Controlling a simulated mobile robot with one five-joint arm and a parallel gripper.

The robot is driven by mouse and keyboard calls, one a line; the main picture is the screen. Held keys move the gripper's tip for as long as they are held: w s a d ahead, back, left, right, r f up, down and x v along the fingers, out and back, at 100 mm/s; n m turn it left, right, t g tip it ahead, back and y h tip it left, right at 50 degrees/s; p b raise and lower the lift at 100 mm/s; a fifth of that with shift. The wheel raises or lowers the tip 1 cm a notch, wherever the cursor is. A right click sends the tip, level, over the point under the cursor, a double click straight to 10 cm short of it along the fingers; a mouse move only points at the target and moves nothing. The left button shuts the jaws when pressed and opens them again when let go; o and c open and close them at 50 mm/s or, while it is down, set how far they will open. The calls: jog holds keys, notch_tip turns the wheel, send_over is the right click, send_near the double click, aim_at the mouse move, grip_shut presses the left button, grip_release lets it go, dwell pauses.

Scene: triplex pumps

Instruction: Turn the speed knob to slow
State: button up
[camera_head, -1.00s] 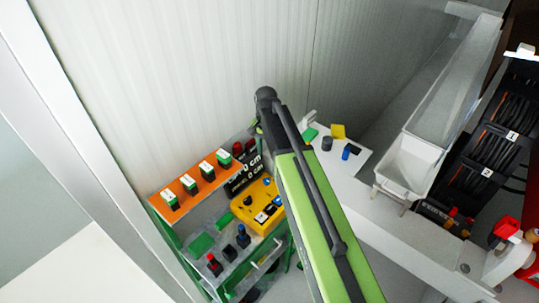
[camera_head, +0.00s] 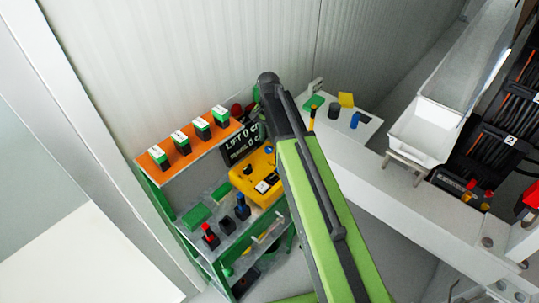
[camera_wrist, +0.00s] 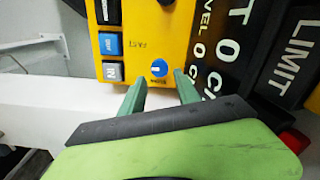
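The speed knob (camera_wrist: 159,67) is a small blue round knob with a white mark, on a yellow control box (camera_wrist: 178,30). A FAST label is printed to its upper left, and smaller print lies just below it. In the head view a blue knob (camera_head: 269,150) shows on the yellow box (camera_head: 243,180), close beside my arm. My gripper (camera_wrist: 161,78) is open in the wrist view, its two green fingers apart with nothing between them. The knob lies just beyond the fingertips, between their lines; I see no contact. In the head view my arm hides most of the gripper.
Blue and white switches (camera_wrist: 111,45) sit left of the knob. A black display panel (camera_wrist: 225,60) stands to its right. In the head view, an orange shelf (camera_head: 188,150) with several green-and-black switches is at left, and a white bench (camera_head: 380,165) is at right.

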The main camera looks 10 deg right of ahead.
aim_at(269, 148)
notch_tip(269, 148, down, 5)
jog(key=b, duration=0.3)
jog(key=shift+r, duration=0.15)
grip_shut()
